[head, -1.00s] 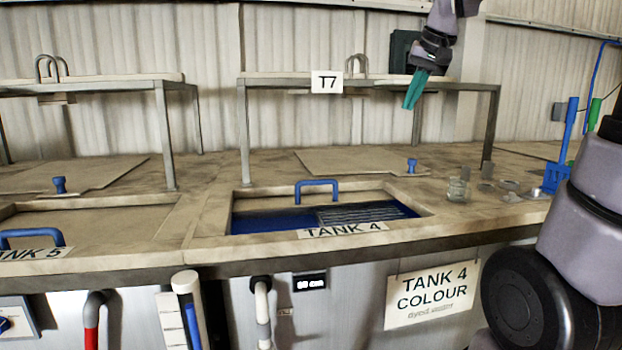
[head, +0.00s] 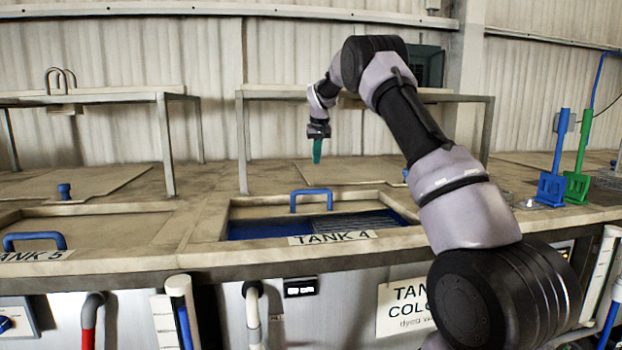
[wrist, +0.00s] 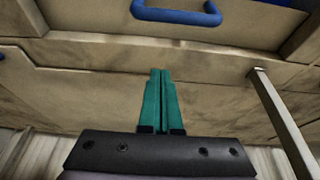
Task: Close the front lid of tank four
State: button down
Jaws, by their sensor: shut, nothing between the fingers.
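Tank four's front opening shows blue liquid (head: 262,228) along its front, with a grey ribbed piece at right. The beige front lid (head: 262,212) lies at the back of the opening, leaving the front part uncovered. Its blue handle (head: 312,192) stands upright near the lid's front edge; it also shows in the wrist view (wrist: 176,15). My gripper (head: 317,160) has teal fingers, shut and empty, pointing down behind and above the handle, apart from it. In the wrist view the shut fingertips (wrist: 160,72) are below the handle in the picture.
A raised metal-legged shelf (head: 280,93) stands behind; one leg (wrist: 278,115) is close beside my gripper in the wrist view. Tank five's blue handle (head: 34,240) is left. Blue (head: 553,180) and green (head: 579,170) tools stand right.

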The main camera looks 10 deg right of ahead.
notch_tip(320, 180, down, 10)
jog(key=shift+s, duration=0.3)
dwell(0.3)
dwell(0.4)
